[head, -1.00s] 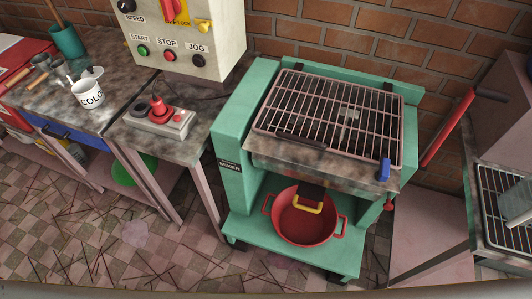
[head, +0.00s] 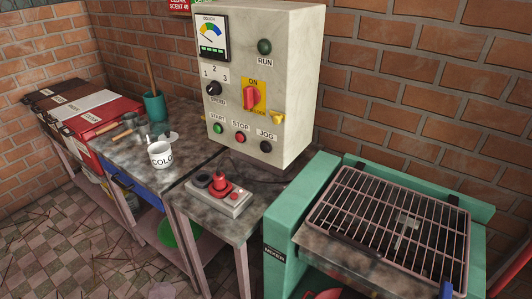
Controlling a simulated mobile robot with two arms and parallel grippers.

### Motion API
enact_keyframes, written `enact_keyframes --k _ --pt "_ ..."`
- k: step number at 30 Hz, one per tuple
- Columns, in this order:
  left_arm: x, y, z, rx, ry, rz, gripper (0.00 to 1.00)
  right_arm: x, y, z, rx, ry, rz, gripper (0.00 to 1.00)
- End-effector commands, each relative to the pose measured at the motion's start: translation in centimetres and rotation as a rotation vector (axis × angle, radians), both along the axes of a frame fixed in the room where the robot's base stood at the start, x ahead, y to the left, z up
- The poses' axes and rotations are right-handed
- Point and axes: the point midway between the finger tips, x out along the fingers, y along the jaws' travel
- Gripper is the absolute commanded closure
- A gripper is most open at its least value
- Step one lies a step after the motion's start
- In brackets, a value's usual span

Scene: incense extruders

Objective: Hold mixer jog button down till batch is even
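The cream control box (head: 262,85) stands at the back of the bench in the head view. Its black JOG button (head: 265,147) is at the lower right of its face, beside the red STOP button (head: 240,137) and the green START button (head: 218,128). A gauge (head: 211,37) labelled DOUGH has its dial at the upper left, and a dark green RUN lamp (head: 264,46) is at the upper right. The red switch (head: 250,98) points to ON. The green mixer (head: 285,254) has a wire grid guard (head: 400,225) on top; no dough is discernible beneath it. Neither gripper is in view.
A grey pedestal with a red knob (head: 219,184) sits on the bench below the box. A white mug (head: 160,154), a teal cup (head: 155,107) and lidded bins (head: 75,110) are to the left. A red pot (head: 325,294) shows at the bottom edge. Floor at lower left is littered with sticks.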

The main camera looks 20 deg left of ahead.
Motion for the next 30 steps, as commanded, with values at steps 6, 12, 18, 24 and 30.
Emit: enact_keyframes --k 6,12,18,24,30 --pt "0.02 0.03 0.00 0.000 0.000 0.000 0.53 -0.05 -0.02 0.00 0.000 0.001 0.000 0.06" --pt "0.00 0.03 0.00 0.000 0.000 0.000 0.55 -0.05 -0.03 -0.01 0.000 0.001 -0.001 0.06" --pt "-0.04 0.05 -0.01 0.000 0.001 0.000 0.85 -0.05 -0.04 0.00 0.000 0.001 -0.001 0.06" --pt "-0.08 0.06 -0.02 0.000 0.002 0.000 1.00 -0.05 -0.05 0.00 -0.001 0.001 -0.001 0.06" --pt "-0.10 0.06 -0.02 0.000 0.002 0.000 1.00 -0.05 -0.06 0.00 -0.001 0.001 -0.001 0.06"
